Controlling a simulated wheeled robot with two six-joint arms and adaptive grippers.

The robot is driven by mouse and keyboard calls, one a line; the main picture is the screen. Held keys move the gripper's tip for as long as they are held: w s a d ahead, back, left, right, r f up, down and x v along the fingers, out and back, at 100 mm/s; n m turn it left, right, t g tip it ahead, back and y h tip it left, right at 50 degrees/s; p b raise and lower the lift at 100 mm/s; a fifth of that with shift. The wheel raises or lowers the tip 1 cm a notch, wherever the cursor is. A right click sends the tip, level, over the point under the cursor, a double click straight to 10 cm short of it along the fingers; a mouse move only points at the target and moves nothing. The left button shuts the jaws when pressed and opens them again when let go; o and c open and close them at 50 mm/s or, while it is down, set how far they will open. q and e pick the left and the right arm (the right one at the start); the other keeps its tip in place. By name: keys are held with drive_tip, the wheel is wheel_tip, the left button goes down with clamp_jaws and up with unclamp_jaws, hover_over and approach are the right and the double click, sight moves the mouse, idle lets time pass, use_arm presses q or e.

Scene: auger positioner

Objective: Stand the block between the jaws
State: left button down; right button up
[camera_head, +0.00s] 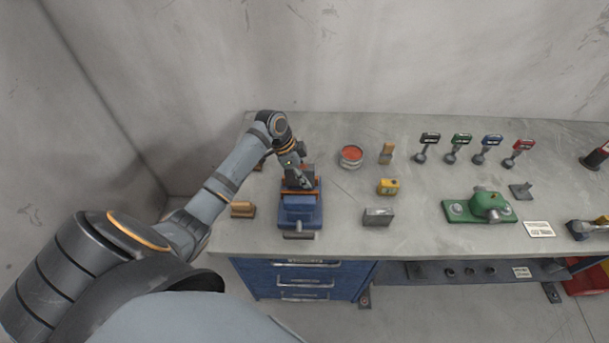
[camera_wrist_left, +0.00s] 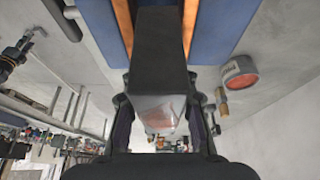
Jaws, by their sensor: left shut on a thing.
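The blue vise (camera_head: 300,216) with orange jaw faces stands near the left end of the bench. My left gripper (camera_head: 303,182) is right over its jaws. In the left wrist view the gripper is shut on a grey block (camera_wrist_left: 158,82) with a shinier near end. The block's far part lies between the two orange jaw faces (camera_wrist_left: 190,22) of the vise (camera_wrist_left: 225,25). Whether it touches the vise bed cannot be told. In the head view the gripper mostly hides the block. My right gripper is not in view.
A wooden piece (camera_head: 243,209) lies left of the vise. To the right are a red-topped tin (camera_head: 351,157), a yellow box (camera_head: 388,187), a grey metal box (camera_head: 378,217) and a green fixture (camera_head: 462,209). Several coloured-head tools stand behind. Bare bench lies between them.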

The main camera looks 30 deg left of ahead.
use_arm(q)
drive_tip(key=shift+f, duration=0.15)
drive_tip(key=c, duration=1.5)
unclamp_jaws()
drive_tip(key=shift+w, duration=0.1)
drive_tip(key=o, duration=0.5)
drive_tip(key=shift+d, duration=0.1)
drive_tip(key=shift+s, duration=0.2)
drive_tip(key=shift+f, duration=0.15)
drive_tip(key=v, duration=1.1)
drive_tip(key=shift+s+r, duration=0.1)
drive_tip(key=shift+r, duration=0.5)
